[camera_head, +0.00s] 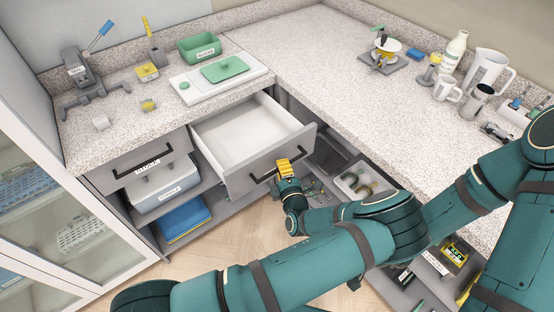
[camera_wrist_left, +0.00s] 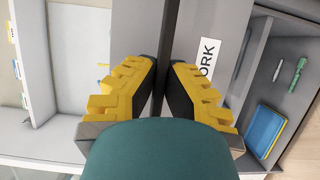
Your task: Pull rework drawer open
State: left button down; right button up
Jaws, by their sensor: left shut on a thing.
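The rework drawer (camera_head: 240,140) is pulled out from under the counter in the head view, and its pale interior looks empty. Its grey front carries a dark bar handle (camera_head: 265,177) and a white label, of which "ORK" (camera_wrist_left: 208,60) is readable in the left wrist view. My left gripper (camera_head: 284,168), with yellow fingers, is at the drawer front and shut on the handle. In the left wrist view the dark bar (camera_wrist_left: 168,50) runs between the finger pads (camera_wrist_left: 165,85). My right gripper is not in view.
A second, closed drawer (camera_head: 125,174) sits to the left. Shelves below hold a pale bin (camera_head: 165,188) and a blue stack (camera_head: 183,218). The speckled counter (camera_head: 310,60) carries a white board (camera_head: 235,82), a green bin (camera_head: 199,48), bottles and mugs. Floor (camera_head: 235,240) shows before the drawer.

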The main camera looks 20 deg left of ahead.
pick_arm(q)
jog(key=shift+w, duration=0.1)
jog(key=c, duration=1)
grip_release()
jog(key=shift+c, duration=0.2)
jog(key=v, duration=0.7)
jog(key=shift+s, duration=0.25)
jog(key=shift+d, duration=0.1)
